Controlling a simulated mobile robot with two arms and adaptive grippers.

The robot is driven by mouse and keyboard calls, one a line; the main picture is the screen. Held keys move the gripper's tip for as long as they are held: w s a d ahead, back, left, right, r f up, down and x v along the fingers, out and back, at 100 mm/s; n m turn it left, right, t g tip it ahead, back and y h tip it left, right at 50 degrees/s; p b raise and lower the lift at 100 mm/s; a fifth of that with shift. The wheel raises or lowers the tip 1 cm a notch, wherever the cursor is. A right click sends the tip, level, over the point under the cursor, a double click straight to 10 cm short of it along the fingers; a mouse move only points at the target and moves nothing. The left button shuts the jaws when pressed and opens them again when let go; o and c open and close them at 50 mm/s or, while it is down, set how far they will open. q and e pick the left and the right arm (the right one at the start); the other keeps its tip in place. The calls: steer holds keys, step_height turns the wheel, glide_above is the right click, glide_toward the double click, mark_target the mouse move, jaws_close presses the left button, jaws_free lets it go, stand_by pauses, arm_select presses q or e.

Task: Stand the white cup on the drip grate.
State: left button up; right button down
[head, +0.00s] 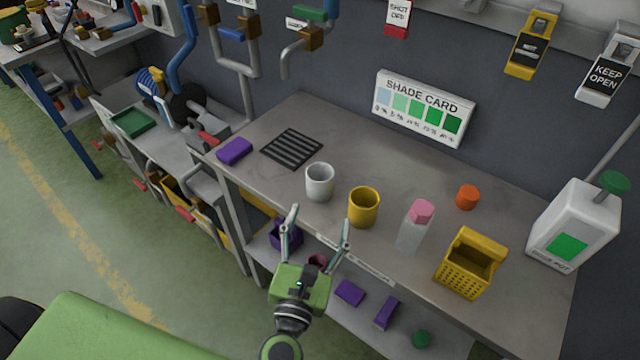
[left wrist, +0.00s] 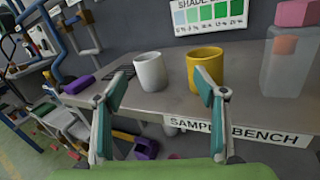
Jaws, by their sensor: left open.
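The white cup (head: 320,183) stands upright on the grey bench, near its front edge. It also shows in the left wrist view (left wrist: 151,73), ahead of the gap between my fingers. The drip grate (head: 292,148), dark and slatted, lies flat on the bench to the left of and behind the cup, with nothing on it. In the left wrist view the grate (left wrist: 122,74) is partly hidden by my finger and the cup. My left gripper (head: 320,232) is open and empty, in front of the bench edge and apart from the cup. My right gripper is not in view.
A yellow cup (head: 363,207) stands close to the right of the white cup. Farther right are a pink-capped bottle (head: 416,227), an orange piece (head: 467,197), a yellow basket (head: 469,264) and a white jug (head: 574,225). A purple block (head: 234,151) lies left of the grate.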

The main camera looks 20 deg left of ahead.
mark_target(318, 187)
arm_select(q)
steer(key=w+a+n+p, duration=0.1)
steer(key=w, duration=0.1)
steer(key=w+a+f+n+y+p, duration=0.1)
steer(key=w, duration=0.2)
steer(key=w+a+y, duration=0.1)
steer(key=w, duration=0.2)
steer(key=shift+a+f+n+g+p, duration=0.1)
steer(key=shift+f+n+g+p, duration=0.2)
steer(key=shift+n+p, duration=0.1)
steer(key=shift+w+r, duration=0.15)
steer(key=shift+w, duration=0.3)
steer(key=w, duration=0.1)
steer(key=w+p, duration=0.1)
steer(key=w, duration=0.1)
steer(key=w+p, duration=0.1)
steer(key=shift+w+a+f, duration=0.2)
steer(key=shift+a+f, duration=0.05)
steer(key=shift+a, duration=0.1)
steer(key=c, duration=1.2)
steer(key=shift+r, duration=0.1)
